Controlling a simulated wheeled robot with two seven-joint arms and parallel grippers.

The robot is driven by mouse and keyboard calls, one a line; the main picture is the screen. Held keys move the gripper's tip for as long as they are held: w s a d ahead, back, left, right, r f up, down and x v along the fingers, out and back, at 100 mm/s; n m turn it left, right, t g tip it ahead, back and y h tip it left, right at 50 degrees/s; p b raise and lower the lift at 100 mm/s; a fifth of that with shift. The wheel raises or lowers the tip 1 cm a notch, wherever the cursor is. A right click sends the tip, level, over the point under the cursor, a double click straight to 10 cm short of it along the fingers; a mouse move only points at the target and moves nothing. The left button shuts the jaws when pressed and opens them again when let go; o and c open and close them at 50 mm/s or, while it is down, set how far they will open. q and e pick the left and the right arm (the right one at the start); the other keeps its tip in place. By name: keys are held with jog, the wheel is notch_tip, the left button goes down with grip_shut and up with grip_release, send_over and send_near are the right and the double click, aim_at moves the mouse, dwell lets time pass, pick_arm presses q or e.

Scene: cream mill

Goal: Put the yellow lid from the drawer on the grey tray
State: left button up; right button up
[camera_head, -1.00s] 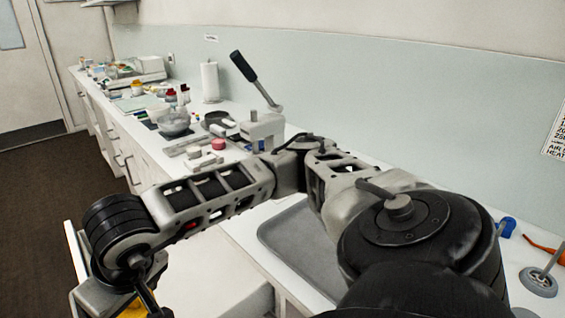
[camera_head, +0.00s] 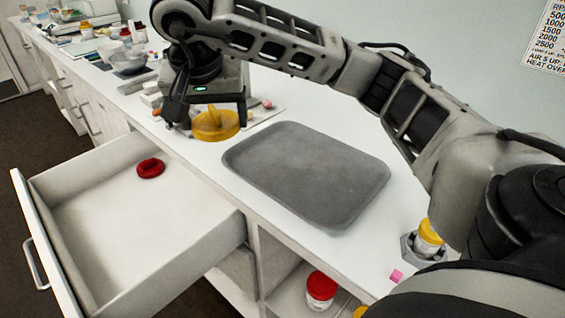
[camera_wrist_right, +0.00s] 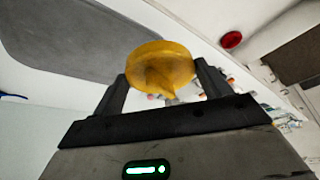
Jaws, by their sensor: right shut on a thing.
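The yellow lid (camera_head: 216,125) is held by my right gripper (camera_head: 213,108), left of the grey tray and over the white counter. In the right wrist view, the lid (camera_wrist_right: 160,65) sits between the two fingers of the gripper (camera_wrist_right: 162,80). The grey tray (camera_head: 305,170) lies on the counter and is empty; part of it (camera_wrist_right: 90,40) shows in the right wrist view. The open drawer (camera_head: 100,245) juts out below the counter at the left and contains a red lid (camera_head: 150,168). My left gripper is not in view.
A red-lidded jar (camera_head: 321,288) stands on the shelf under the counter. Bowls and jars crowd the counter's far left.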

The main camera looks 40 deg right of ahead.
jog(key=shift+d+r, duration=0.15)
jog(key=shift+d, duration=0.05)
jog(key=shift+d+f, duration=0.2)
jog(key=shift+d, duration=0.15)
jog(key=d+f, duration=0.3)
jog(key=d, duration=0.5)
send_over(280, 155)
jog(key=a, duration=0.2)
jog(key=f, duration=0.3)
jog(key=s+f, duration=0.1)
jog(key=f, duration=0.1)
jog(key=shift+f, duration=0.1)
jog(key=f, duration=0.1)
jog(key=d+f, duration=0.1)
jog(key=f, duration=0.1)
jog(key=shift+d+f, duration=0.1)
jog(key=shift+f, duration=0.6)
jog(key=shift+f, duration=0.1)
